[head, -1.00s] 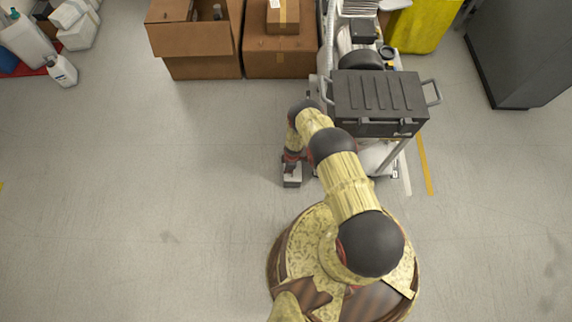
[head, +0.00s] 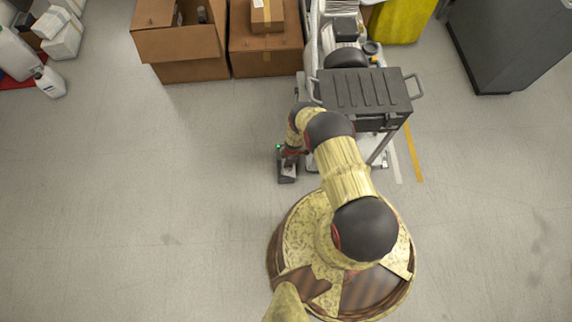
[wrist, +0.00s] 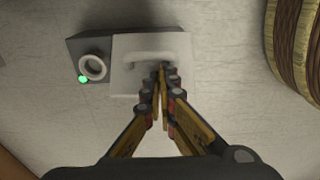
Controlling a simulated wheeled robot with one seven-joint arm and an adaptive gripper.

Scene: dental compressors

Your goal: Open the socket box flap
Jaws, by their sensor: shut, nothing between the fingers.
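The socket box (head: 287,178) is a small dark grey box on the floor, left of the cart. In the wrist view its dark body (wrist: 88,47) carries a round ring and a lit green light at the left. A light grey flap (wrist: 125,80) with a raised handle (wrist: 150,55) covers its right part. I cannot tell whether the flap is lifted. My gripper (wrist: 162,68) is shut and empty, its fingertips at the flap near the handle's right end. Contact is unclear. In the head view my arm partly hides the box.
A cart with a dark ribbed case (head: 362,90) stands just right of my arm. Cardboard boxes (head: 180,45) and a yellow container (head: 402,20) are at the back. White jugs (head: 50,82) are at the far left. The floor left of the socket box is clear.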

